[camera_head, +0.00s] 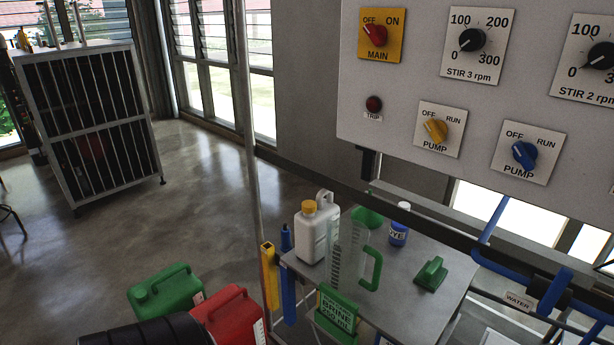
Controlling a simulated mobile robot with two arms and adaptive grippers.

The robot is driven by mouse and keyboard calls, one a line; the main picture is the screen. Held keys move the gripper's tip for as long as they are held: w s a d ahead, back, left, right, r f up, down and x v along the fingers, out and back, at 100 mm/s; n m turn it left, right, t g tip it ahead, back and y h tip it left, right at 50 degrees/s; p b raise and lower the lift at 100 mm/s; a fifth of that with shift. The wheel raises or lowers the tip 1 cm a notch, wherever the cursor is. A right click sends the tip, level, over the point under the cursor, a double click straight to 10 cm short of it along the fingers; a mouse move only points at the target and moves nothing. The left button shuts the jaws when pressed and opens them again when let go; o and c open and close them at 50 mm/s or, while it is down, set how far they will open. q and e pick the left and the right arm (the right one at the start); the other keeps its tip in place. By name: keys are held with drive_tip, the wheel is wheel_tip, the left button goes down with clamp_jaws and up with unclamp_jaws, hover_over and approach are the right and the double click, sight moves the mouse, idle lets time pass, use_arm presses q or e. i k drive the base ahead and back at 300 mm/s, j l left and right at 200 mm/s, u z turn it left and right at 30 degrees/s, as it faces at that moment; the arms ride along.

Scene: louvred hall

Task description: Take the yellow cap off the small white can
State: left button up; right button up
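The small white can (313,240) stands upright near the left back corner of the grey table, with a handle at its top right. The yellow cap (309,207) sits on top of the can, on its left side. A clear measuring jug (346,262) stands in front and covers part of the can's right side. Neither of my grippers shows in the head view, and nothing is seen touching the can or its cap.
A control panel (480,90) hangs above. Green (165,292) and red (232,315) canisters stand left, by a dark ribbed shape (150,332).

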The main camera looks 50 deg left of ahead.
sight(310, 229)
drive_tip(key=u, duration=1.6)
